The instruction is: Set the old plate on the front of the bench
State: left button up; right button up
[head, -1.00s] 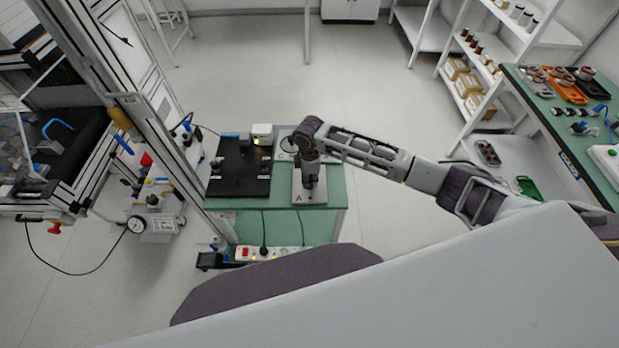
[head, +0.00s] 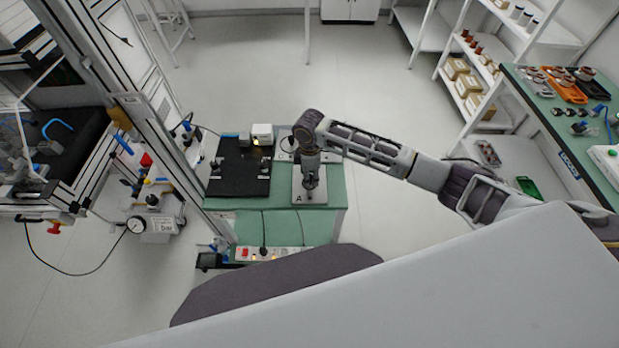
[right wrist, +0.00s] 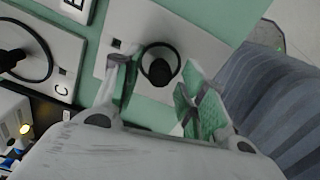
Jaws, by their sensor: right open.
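A light grey plate (head: 319,198) marked A lies flat on the front right of the green bench (head: 336,170). I take it for the old plate, though nothing marks it as old. In the right wrist view the plate (right wrist: 146,28) has an upright black knob (right wrist: 160,69). My right gripper (head: 310,187) is over this plate; in the right wrist view its open fingers (right wrist: 157,92) stand on either side of the knob, with gaps showing. A second pale plate (right wrist: 62,45) with a black knob lies beside it, partly cut off. My left gripper is not in view.
A black base (head: 238,178) with a small white lit device (head: 262,133) fills the bench's left. A power strip (head: 268,253) with cables is at the bench's front. A frame post (head: 165,145) stands close left. Floor to the right is open.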

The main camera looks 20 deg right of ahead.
notch_tip(320, 180, up, 10)
jog(key=shift+b, duration=0.45)
jog(key=shift+f, duration=0.1)
jog(key=shift+a, duration=0.1)
dwell(0.6)
